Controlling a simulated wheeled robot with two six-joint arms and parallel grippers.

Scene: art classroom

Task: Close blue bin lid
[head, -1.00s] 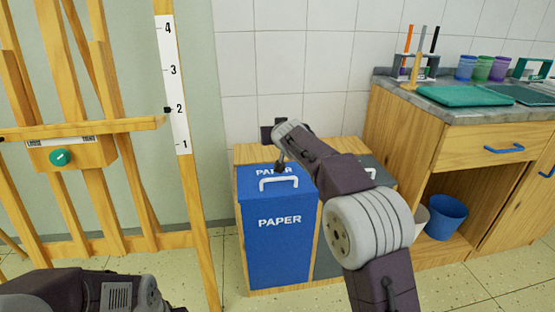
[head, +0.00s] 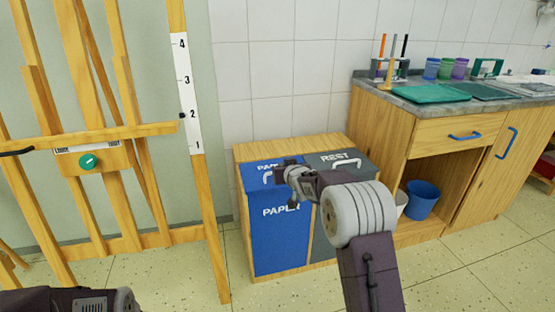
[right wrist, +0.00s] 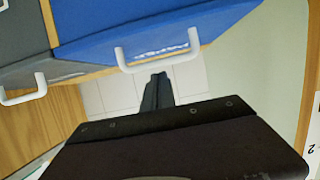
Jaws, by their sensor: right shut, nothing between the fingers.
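The blue bin (head: 278,240), marked PAPER on its front, stands in a wooden cabinet. Its blue lid (head: 253,178) with a white handle lies down across the top in the head view, and I see no clear gap under it. My right gripper (head: 279,174) is over the lid's right part, hiding some of the lid and its handle. In the right wrist view the lid (right wrist: 205,30) and its white handle (right wrist: 158,60) show, with the shut, empty right gripper (right wrist: 160,78) close by. Contact cannot be told. My left gripper is out of view.
A grey bin with a REST lid (head: 333,160) stands right of the blue bin. A wooden easel (head: 165,240) stands at left. A counter (head: 440,112) and a small blue bucket (head: 422,200) are at right. The floor in front is clear.

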